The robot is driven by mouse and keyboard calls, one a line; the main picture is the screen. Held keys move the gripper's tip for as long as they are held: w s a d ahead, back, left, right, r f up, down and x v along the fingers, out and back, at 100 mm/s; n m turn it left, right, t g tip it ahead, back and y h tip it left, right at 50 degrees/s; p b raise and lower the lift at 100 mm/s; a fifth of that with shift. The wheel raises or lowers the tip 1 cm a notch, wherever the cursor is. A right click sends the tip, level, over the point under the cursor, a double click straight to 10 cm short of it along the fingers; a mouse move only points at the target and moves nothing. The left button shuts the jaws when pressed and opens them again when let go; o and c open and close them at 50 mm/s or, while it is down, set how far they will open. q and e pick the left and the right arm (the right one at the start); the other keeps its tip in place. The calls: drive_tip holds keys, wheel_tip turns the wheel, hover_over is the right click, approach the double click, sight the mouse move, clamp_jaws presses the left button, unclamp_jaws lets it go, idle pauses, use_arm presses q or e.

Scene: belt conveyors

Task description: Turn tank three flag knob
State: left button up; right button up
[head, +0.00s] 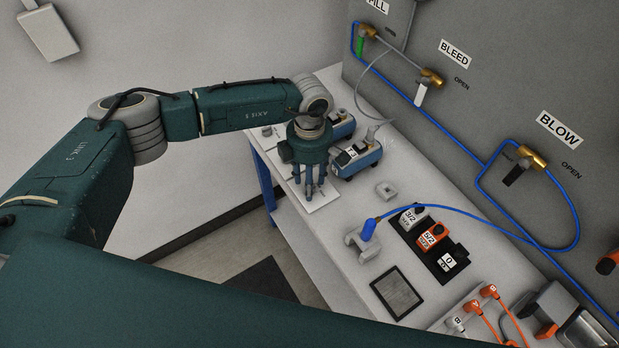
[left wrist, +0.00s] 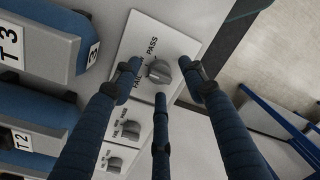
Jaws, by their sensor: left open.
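The tank three flag knob (left wrist: 158,70) is a small grey knob on a white plate (left wrist: 150,35) beside the blue tank marked T3 (left wrist: 40,45). The plate reads PASS, with FAIL partly covered by a finger. I cannot tell which mark the knob points to. My left gripper (left wrist: 162,82) is open, its dark fingers spread around the knob; I see no clear contact. In the head view my left gripper (head: 316,190) points down over the white plate (head: 322,206) at the bench's near-left edge; its fingers hide the knob there. My right gripper is not in view.
Another knob plate (left wrist: 122,130) and the tank marked T2 (left wrist: 25,138) stand close by. On the bench (head: 345,270) are a black strip of labelled blocks (head: 425,245) and a blue hose (head: 470,218). BLEED (head: 428,82) and BLOW (head: 528,160) valves hang on the wall.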

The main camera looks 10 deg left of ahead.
use_arm(q)
drive_tip(key=shift+f, duration=0.3)
clamp_jaws()
